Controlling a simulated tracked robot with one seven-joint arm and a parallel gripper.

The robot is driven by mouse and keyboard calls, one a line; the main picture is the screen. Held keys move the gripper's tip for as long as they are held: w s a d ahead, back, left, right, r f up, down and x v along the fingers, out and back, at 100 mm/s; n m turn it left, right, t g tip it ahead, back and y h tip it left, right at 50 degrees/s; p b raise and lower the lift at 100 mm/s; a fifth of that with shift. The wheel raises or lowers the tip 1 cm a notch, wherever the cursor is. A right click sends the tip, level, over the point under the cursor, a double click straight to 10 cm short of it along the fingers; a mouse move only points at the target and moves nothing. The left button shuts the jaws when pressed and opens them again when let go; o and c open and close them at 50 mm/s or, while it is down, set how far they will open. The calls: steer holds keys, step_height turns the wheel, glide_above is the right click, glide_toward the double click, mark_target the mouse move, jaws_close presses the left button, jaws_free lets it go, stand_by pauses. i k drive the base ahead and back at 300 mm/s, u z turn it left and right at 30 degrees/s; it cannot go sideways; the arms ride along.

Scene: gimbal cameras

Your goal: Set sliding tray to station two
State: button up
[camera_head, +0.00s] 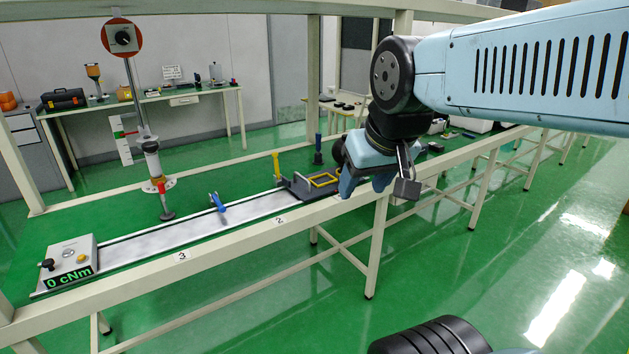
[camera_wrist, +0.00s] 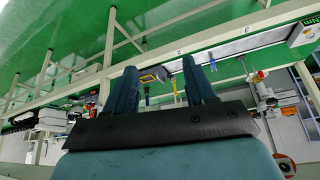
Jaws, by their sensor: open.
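A box reading "0 cNm" (camera_head: 70,263) sits at the rail's left end. A blue lever (camera_head: 217,202), a yellow post (camera_head: 277,166) and a red-topped post (camera_head: 164,200) stand along the rail. The bench's front beam (camera_head: 235,234) runs close below. The floor in front is clear.

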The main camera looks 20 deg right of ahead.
mark_target(324, 175)
steer(key=z, duration=0.1)
steer(key=i, duration=1.2)
steer(key=u, duration=0.05)
